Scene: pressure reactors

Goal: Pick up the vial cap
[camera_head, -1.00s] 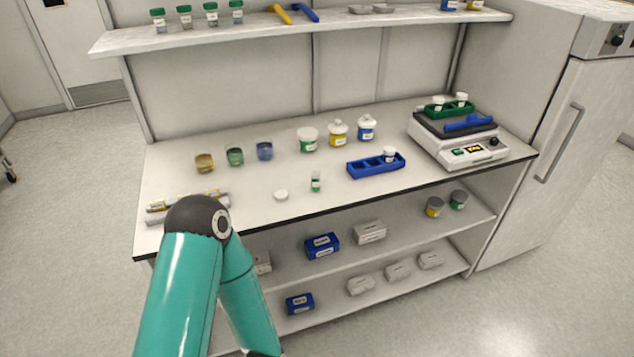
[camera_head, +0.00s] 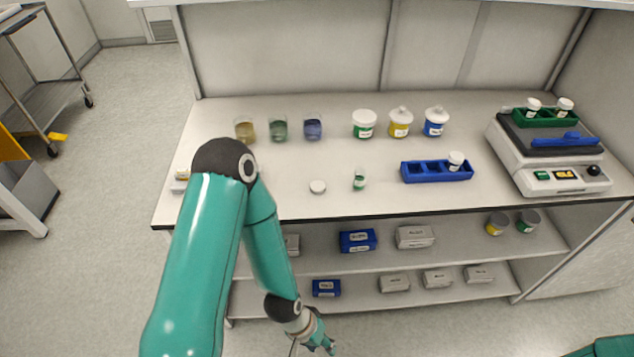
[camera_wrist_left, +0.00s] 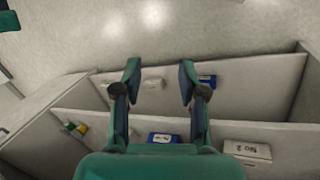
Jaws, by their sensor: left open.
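The vial cap (camera_head: 317,187) is a small white disc lying on the bench top, near its front edge. A small vial with a green label (camera_head: 359,180) stands to its right. My left gripper (camera_head: 322,345) is low in front of the bench, well below and apart from the cap. It is open and empty; in the left wrist view its two fingers (camera_wrist_left: 160,77) are spread before the lower shelves. The cap does not show in the left wrist view. My right gripper is out of view; only a bit of teal arm shows at the lower right.
Three beakers (camera_head: 279,131) and three labelled jars (camera_head: 400,123) stand behind. A blue rack (camera_head: 437,172) and a scale-like device (camera_head: 551,157) are to the right. The bench around the cap is mostly clear.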

